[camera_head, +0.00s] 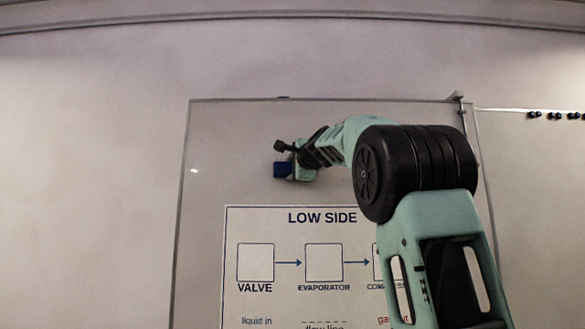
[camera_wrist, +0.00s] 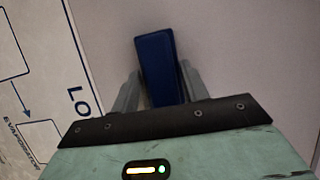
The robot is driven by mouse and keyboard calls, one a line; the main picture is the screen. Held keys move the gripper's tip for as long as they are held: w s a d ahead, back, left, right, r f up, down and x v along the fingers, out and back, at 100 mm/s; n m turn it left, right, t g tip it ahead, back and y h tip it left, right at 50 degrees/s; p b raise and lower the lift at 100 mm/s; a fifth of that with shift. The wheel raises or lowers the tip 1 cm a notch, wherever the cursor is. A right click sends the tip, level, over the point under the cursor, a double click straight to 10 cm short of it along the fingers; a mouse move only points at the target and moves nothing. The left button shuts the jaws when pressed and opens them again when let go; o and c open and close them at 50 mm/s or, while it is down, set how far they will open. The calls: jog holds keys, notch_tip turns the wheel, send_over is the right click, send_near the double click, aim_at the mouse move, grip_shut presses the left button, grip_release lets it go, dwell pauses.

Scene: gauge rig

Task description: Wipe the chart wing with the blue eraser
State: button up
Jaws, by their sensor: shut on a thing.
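The blue eraser (camera_wrist: 158,68) is held between the two fingers of my gripper (camera_wrist: 157,92) in the wrist view. In the head view the eraser (camera_head: 283,170) shows as a small dark blue block at the tip of my gripper (camera_head: 294,165), in front of the board's upper part. The chart wing (camera_head: 215,150) is a pale framed panel with a printed LOW SIDE chart (camera_head: 322,217) on its lower part. The eraser is above the chart's top edge. I cannot tell whether it touches the panel. My arm hides the chart's right side.
Several small dark knobs (camera_head: 556,115) sit along the top of a neighbouring panel (camera_head: 535,180) at the right. A small bracket (camera_head: 460,97) stands at the wing's top right corner. The wing's upper left is clear.

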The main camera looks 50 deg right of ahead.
jog(key=shift+s+d+b, duration=0.3)
jog(key=shift+s+d, duration=1)
jog(key=shift+s, duration=0.25)
jog(key=shift+s+d+b, duration=0.3)
jog(key=shift+s+d, duration=1)
jog(key=shift+s, duration=0.2)
jog(key=shift+s+d+b, duration=0.3)
jog(key=shift+s+d, duration=1)
jog(key=shift+s, duration=0.25)
